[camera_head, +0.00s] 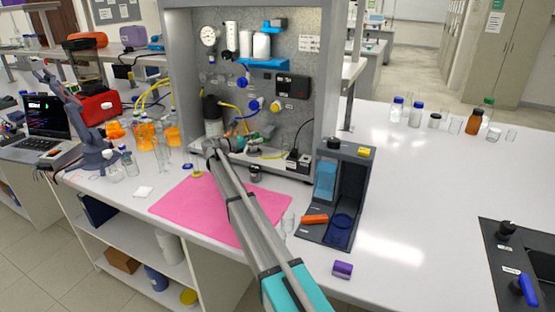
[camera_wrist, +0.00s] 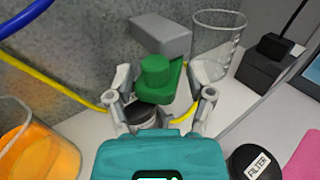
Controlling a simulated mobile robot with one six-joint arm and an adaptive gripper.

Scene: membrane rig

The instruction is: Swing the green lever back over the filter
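The green lever (camera_wrist: 156,74), with a round knob on top, shows in the wrist view beside a grey block (camera_wrist: 160,35). A dark round part (camera_wrist: 146,114) sits below it, partly hidden by my gripper. My gripper (camera_wrist: 165,88) is open, with one finger on each side of the lever; whether either touches it is unclear. A black cap labelled FILTER (camera_wrist: 258,160) is at the lower right of the wrist view, outside the fingers. In the head view my gripper (camera_head: 224,146) is at the rig's base, and I cannot make out the lever there.
A clear beaker (camera_wrist: 217,45) stands right of the lever. Yellow tubing (camera_wrist: 60,92) runs behind, and a flask of orange liquid (camera_wrist: 35,155) is at the left. The rig's back panel (camera_head: 285,55) rises close behind. A pink mat (camera_head: 180,205) lies in front.

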